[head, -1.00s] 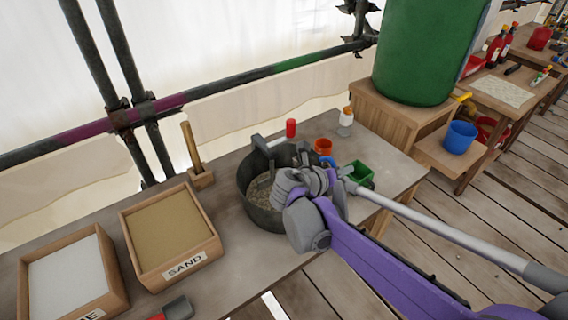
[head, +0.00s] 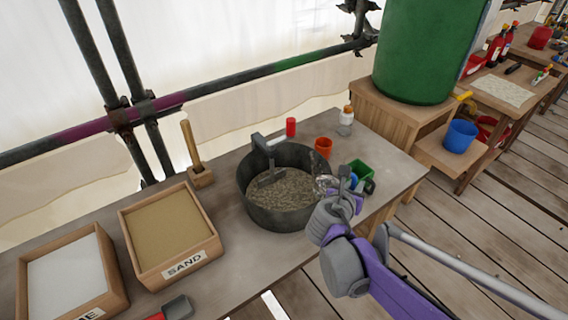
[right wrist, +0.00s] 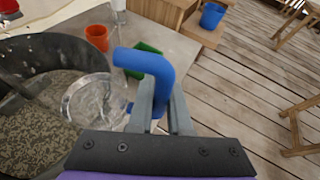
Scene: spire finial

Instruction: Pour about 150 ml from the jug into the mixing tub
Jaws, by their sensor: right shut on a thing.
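The clear jug (head: 322,172) is at the right side of the grey mixing tub (head: 262,210), near its rim. In the right wrist view the jug (right wrist: 92,100) has a round open mouth and a blue handle (right wrist: 148,64). My right gripper (head: 345,182) is shut on that handle; its two grey fingers (right wrist: 165,102) show on either side of it. The jug's water level and exact tilt are hard to tell. The tub holds a speckled grey-brown mix, and a grey tool (head: 268,165) stands in it. My left gripper is not in view.
A sand box (head: 178,262) and a white-filled box (head: 72,270) stand left of the tub. An orange cup (head: 323,145), a green container (head: 361,170) and a small bottle (head: 346,118) stand to its right. A wooden-handled tool (head: 193,150) stands behind.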

